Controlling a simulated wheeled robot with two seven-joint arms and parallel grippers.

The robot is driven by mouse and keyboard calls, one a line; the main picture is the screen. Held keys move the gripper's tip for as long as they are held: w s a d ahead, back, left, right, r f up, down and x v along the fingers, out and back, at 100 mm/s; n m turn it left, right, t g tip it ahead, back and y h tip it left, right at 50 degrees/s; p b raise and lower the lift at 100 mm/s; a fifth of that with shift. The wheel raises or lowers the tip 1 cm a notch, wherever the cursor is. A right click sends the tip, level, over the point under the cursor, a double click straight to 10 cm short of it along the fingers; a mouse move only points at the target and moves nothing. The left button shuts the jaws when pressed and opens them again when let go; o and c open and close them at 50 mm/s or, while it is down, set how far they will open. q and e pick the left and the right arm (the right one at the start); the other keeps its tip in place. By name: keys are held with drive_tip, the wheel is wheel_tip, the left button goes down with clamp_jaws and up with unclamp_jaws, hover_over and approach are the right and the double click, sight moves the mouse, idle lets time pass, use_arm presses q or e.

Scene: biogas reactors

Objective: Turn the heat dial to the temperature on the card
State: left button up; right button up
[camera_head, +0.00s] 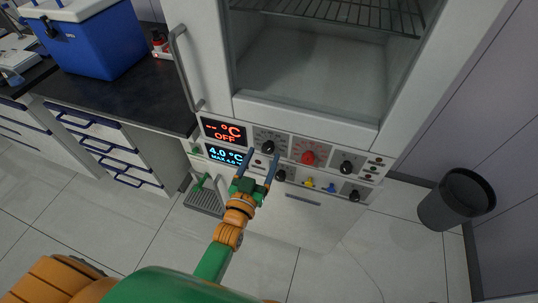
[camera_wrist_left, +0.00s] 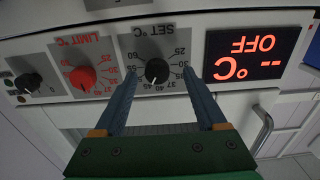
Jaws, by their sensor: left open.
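The black SET °C dial (camera_head: 268,147) is on the front panel of the white cabinet, right of the red display (camera_head: 223,131), which reads "-- °C OFF". In the left wrist view the SET dial (camera_wrist_left: 157,71) appears upside down, with numbers from 25 to 60 around it; its exact setting is hard to read. My left gripper (camera_head: 262,157) is open in front of the panel. Its two blue fingers (camera_wrist_left: 160,76) point at the SET dial, one on each side of it in the wrist view; contact is not visible. No temperature card is recognisable. My right gripper is not in view.
The red LIMIT dial (camera_head: 308,157) and another black knob (camera_head: 346,167) sit right of SET. A blue display (camera_head: 227,154) reads 4.0 °C. The cabinet handle (camera_head: 186,68), a blue cooler (camera_head: 92,42) on the dark counter and a black bin (camera_head: 456,199) stand around.

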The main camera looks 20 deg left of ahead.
use_arm(q)
drive_tip(key=shift+w, duration=0.65)
drive_tip(key=shift+w+d, duration=0.25)
drive_tip(key=shift+s, duration=0.1)
clamp_jaws()
drive_tip(key=shift+n, duration=0.3)
drive_tip(key=n, duration=0.5)
drive_tip(key=shift+p, duration=0.35)
drive_tip(key=n, duration=0.6)
